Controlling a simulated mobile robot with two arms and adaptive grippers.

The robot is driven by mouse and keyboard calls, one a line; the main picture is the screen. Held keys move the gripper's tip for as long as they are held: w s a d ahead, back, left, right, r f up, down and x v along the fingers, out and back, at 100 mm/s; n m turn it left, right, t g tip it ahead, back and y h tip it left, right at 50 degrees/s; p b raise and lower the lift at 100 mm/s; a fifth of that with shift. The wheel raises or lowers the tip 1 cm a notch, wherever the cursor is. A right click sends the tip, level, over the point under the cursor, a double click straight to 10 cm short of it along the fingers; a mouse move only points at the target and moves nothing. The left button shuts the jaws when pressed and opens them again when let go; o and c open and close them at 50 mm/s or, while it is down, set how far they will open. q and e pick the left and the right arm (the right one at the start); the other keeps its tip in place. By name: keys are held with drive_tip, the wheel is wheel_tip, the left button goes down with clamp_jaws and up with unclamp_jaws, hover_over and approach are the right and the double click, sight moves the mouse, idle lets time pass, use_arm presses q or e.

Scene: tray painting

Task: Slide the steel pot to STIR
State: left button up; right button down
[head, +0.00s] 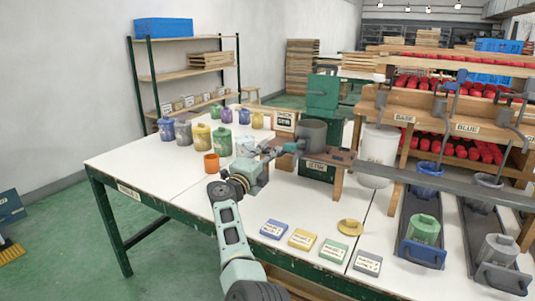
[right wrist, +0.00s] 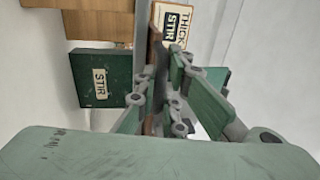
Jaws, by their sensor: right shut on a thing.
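The steel pot (head: 312,132) is a grey cylinder on a brown wooden stand (head: 337,185) at the back right of the white table. A green block with a STIR label (head: 316,168) sits at the front of this stand; the green STIR block also shows in the right wrist view (right wrist: 98,78). My right gripper (head: 288,148) reaches to the left side of the pot. In the right wrist view its fingers (right wrist: 162,92) are shut on a thin dark grey part, which looks like the pot's handle. The pot's inside cannot be made out. My left gripper is not in view.
Several coloured jars (head: 201,136) and an orange cup (head: 211,163) stand at the left back. A THICK STIR sign (head: 285,121) is behind the gripper. A white bucket (head: 378,150) stands right of the pot.

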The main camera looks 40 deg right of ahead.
drive_tip(key=shift+w+a, duration=0.15)
drive_tip(key=c, duration=2.3)
unclamp_jaws()
drive_tip(key=o, duration=0.4)
drive_tip(key=shift+w+a+f, duration=0.1)
drive_tip(key=shift+w, duration=0.05)
drive_tip(key=shift+o, duration=0.4)
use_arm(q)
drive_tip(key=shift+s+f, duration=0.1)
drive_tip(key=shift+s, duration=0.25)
use_arm(e)
drive_tip(key=v, duration=0.7)
drive_tip(key=shift+s, duration=0.3)
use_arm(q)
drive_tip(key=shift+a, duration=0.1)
use_arm(e)
drive_tip(key=shift+a, duration=0.15)
